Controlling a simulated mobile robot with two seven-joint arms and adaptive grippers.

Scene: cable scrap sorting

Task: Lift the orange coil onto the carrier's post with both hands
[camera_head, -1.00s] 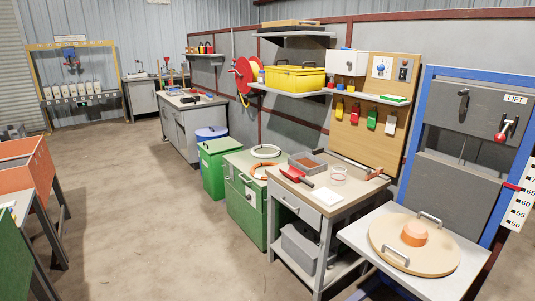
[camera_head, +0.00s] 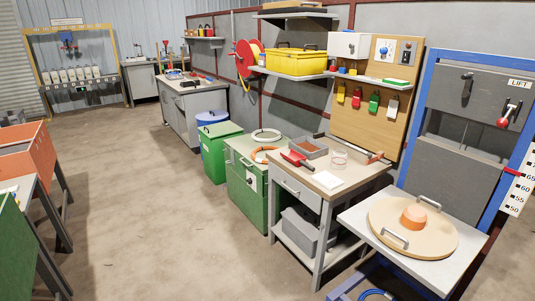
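The orange coil (camera_head: 253,155) lies flat on top of the green cabinet (camera_head: 244,184), near its front edge. The carrier (camera_head: 386,215) is a round wooden board with two metal handles, lying on a grey table at the right. Its post (camera_head: 413,216) is a short, thick orange stub standing upright in the middle of the board, with nothing around it. Neither of my grippers shows in the head view, so nothing is seen touching the coil or the carrier.
A white coil (camera_head: 266,141) lies behind the orange one. A workbench (camera_head: 298,198) with a red scoop (camera_head: 294,158) and a grey tray stands between cabinet and carrier table. A blue lift frame (camera_head: 418,118) rises behind the carrier. The floor (camera_head: 170,230) in front is clear.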

